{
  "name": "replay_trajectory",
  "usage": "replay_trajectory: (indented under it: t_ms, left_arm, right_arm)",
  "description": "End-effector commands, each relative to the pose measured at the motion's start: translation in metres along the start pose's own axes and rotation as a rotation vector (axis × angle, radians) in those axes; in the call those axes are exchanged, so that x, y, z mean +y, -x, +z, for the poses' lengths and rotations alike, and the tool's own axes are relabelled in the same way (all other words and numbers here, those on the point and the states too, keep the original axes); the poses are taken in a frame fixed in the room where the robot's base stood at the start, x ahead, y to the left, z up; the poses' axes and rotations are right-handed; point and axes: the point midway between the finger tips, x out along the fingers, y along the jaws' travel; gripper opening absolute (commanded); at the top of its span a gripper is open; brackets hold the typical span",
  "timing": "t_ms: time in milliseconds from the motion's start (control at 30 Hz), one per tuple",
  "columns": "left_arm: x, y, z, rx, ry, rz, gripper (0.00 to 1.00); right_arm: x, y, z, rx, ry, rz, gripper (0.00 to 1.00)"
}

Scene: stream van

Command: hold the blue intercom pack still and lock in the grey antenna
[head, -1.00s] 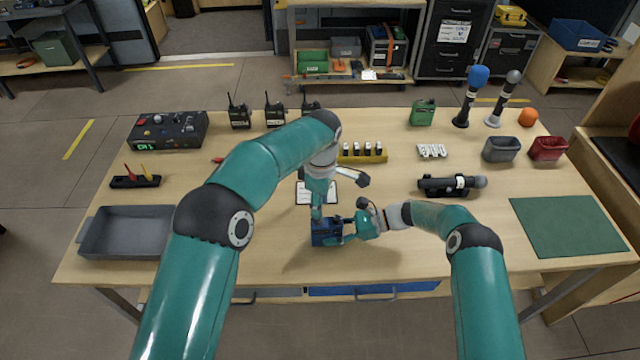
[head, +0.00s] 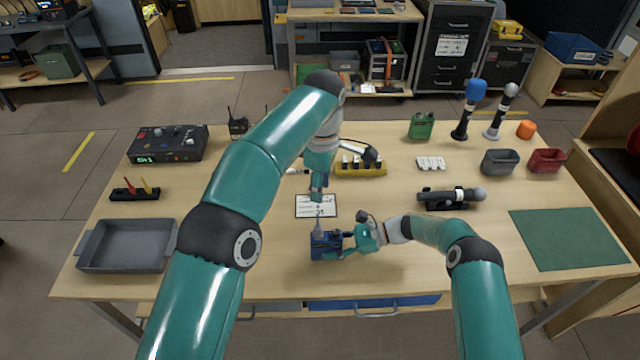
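The blue intercom pack (head: 324,244) stands on the table's front middle. The grey antenna (head: 318,226) shows as a thin upright piece on top of the pack; how firmly it sits is too small to tell. My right gripper (head: 344,241) reaches in from the right and is shut on the pack. My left gripper (head: 317,194) is above and a little behind the antenna, apart from it, with its fingers pointing down. Its fingers are too small to tell whether they are open or shut.
A white card (head: 328,207) lies behind the pack. A yellow battery rack (head: 362,170) stands farther back. A grey tray (head: 127,247) is at left, a black microphone (head: 447,199) and green mat (head: 568,238) at right.

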Motion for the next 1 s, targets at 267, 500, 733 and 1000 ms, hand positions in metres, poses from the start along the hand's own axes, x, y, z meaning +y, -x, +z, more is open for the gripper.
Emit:
replay_trajectory:
  t_ms: [267, 500, 733, 1000]
  left_arm:
    - [0.000, 0.000, 0.000, 0.000, 0.000, 0.000, 0.37]
    - [0.000, 0.000, 0.000, 0.000, 0.000, 0.000, 0.37]
    - [0.000, 0.000, 0.000, 0.000, 0.000, 0.000, 0.37]
    - [0.000, 0.000, 0.000, 0.000, 0.000, 0.000, 0.37]
  right_arm:
    - [0.000, 0.000, 0.000, 0.000, 0.000, 0.000, 0.69]
    - [0.000, 0.003, 0.000, 0.000, 0.000, -0.001, 0.69]
    - [-0.001, 0.030, 0.000, 0.001, 0.001, -0.004, 0.69]
    - [-0.001, 0.084, -0.001, 0.001, 0.000, -0.004, 0.69]
